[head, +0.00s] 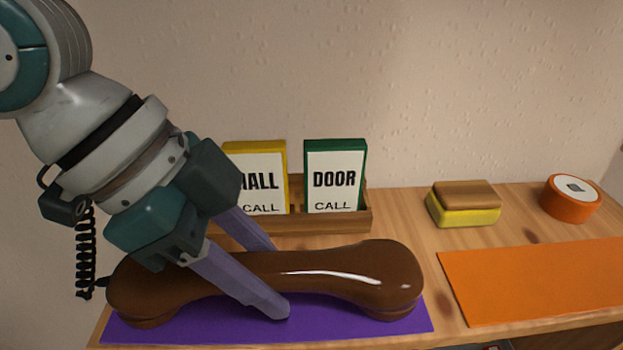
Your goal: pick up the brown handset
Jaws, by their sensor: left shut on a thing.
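The brown handset (345,276) is long and glossy, with a rounded bulge at each end. It lies lengthwise over the purple mat (215,328) at the front left of the shelf. My left gripper (275,280) reaches down from the upper left and is shut on the handset's narrow middle, one finger on the near side and one behind. The far fingertip is hidden behind the handset. I cannot tell whether the handset touches the mat. My right gripper is not in view.
A wooden holder (364,218) with a yellow-edged card (265,180) and a green-edged "DOOR CALL" card (335,178) stands close behind the handset. An orange mat (535,277), a yellow-and-brown block (464,204) and an orange round item (571,199) are at right. A wall stands behind.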

